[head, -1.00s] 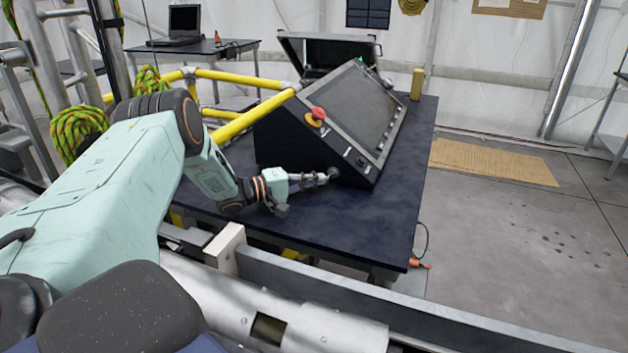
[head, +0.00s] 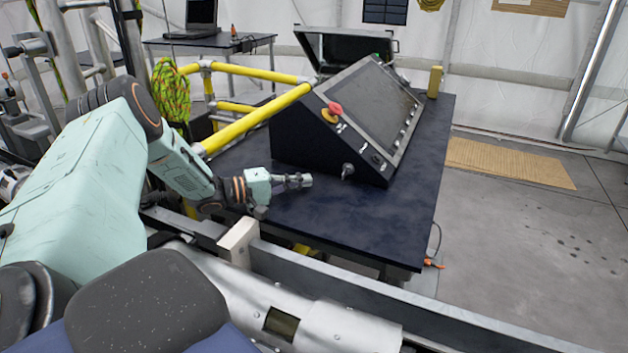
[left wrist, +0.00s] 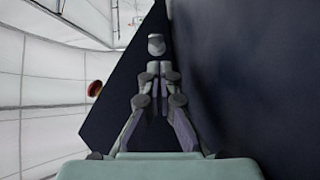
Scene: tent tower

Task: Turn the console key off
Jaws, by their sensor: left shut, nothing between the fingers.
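The console (head: 340,125) is a dark slanted box with a screen, standing on a dark table. Its key (head: 348,170) is a small grey knob low on the side face, near the front corner. A red emergency button (head: 334,108) on a yellow base sits above it. My left gripper (head: 308,180) is shut and empty, to the left of the key with a gap between them. In the left wrist view the closed fingers (left wrist: 157,68) point toward the grey key (left wrist: 156,44) on the dark console side. The right gripper is not in view.
The dark table (head: 400,225) has free room in front of the console. An open case (head: 345,48) and a yellow object (head: 434,82) stand behind the console. A metal beam (head: 340,275) crosses in front.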

